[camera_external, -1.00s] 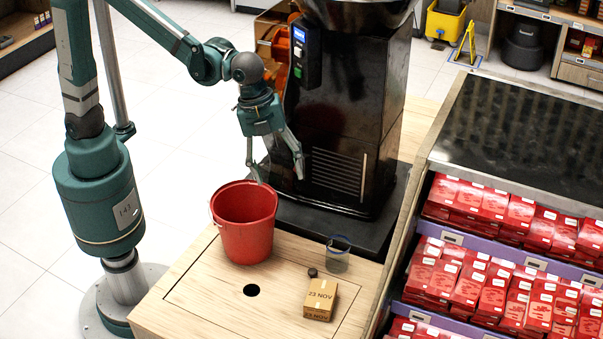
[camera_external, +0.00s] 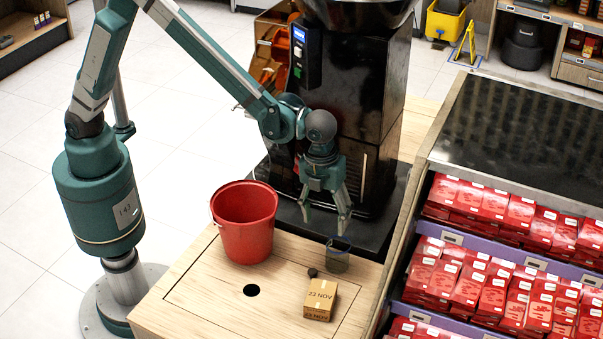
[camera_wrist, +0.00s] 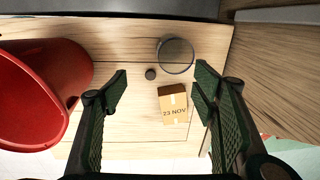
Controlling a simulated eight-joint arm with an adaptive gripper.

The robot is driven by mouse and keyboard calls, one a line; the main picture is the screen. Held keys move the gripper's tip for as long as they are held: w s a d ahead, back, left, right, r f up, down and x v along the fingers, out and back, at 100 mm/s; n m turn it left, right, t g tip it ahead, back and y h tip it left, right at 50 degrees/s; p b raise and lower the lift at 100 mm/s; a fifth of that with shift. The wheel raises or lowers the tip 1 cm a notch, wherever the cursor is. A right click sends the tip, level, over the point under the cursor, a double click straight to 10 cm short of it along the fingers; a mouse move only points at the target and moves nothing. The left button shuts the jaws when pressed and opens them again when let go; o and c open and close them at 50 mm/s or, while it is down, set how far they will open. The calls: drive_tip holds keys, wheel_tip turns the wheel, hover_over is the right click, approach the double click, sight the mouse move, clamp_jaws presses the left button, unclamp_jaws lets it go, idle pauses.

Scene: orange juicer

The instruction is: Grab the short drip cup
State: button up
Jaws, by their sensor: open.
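The short drip cup appears to be the small clear cup with a dark rim (camera_external: 338,262), standing on the wooden counter right of the red bucket. In the wrist view the cup (camera_wrist: 176,56) shows from above, ahead of my fingers and nearer the right one. My gripper (camera_external: 324,226) is open and empty, above and slightly left of the cup in the external view. Its two fingers (camera_wrist: 160,85) spread wide in the wrist view, with the counter visible between them. The gripper looks apart from the cup, though one fingertip overlaps its rim in the external view.
A red bucket (camera_external: 245,238) stands left of the cup. A small dark round piece (camera_external: 312,273) and a cardboard box marked 23 NOV (camera_external: 320,299) lie in front. The black juicer machine (camera_external: 345,120) stands behind. A shelf of red packs (camera_external: 500,250) borders the right.

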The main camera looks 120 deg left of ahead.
sight(338, 246)
drive_tip(key=w+f, duration=0.1)
drive_tip(key=f, duration=0.1)
drive_tip(key=w+a+f+m, duration=0.1)
drive_tip(key=f, duration=0.2)
drive_tip(key=w+f+m, duration=0.1)
drive_tip(key=f, duration=0.2)
drive_tip(key=shift+w+a+g, duration=0.15)
drive_tip(key=shift+w+g, duration=0.2)
drive_tip(key=shift+g, duration=0.05)
drive_tip(key=shift+f, duration=1.3)
drive_tip(key=shift+a+f+b, duration=0.1)
drive_tip(key=shift+f+b, duration=0.8)
drive_tip(key=shift+f, duration=1.7)
drive_tip(key=c, duration=1)
